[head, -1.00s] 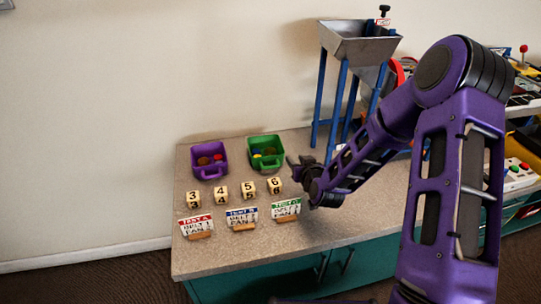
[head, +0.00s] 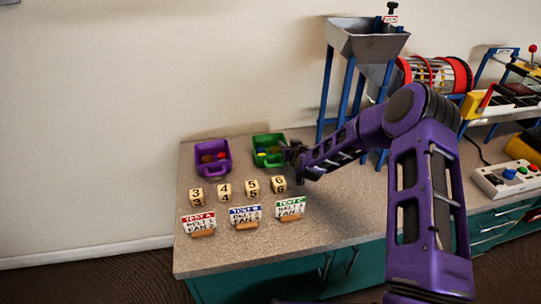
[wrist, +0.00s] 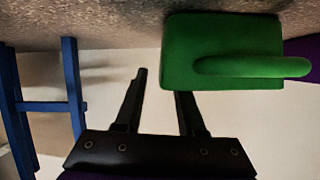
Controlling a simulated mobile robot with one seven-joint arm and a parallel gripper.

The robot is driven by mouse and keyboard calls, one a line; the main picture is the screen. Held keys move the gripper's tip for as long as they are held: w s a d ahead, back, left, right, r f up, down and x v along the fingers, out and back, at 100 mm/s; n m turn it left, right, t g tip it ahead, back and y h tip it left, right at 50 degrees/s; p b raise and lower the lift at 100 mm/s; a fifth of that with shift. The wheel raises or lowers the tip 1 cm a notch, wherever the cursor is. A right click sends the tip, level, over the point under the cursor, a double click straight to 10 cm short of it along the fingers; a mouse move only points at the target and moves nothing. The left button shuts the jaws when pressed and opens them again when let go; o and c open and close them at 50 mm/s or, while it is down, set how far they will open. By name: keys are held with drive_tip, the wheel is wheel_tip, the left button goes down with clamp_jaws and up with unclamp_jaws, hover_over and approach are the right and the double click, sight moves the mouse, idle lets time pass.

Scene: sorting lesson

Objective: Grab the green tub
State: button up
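The green tub (head: 267,140) stands upright at the back of the counter and holds several small coloured pieces. My gripper (head: 293,152) is at its right side in the head view. In the wrist view the tub (wrist: 220,38) and its green handle (wrist: 255,67) fill the upper right. My gripper (wrist: 163,82) is open there, with nothing seen between its fingers. The right finger's tip meets the tub's edge in the picture, and its end seems hidden by the tub. I cannot tell whether they touch.
A purple tub (head: 211,144) stands just left of the green one. Several numbered blocks (head: 251,187) and small signs (head: 246,216) stand in front. A metal hopper (head: 368,45) on blue legs (head: 345,95) rises to the right, close to my arm.

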drive_tip(key=shift+x, duration=1.35)
clamp_jaws()
idle(0.4)
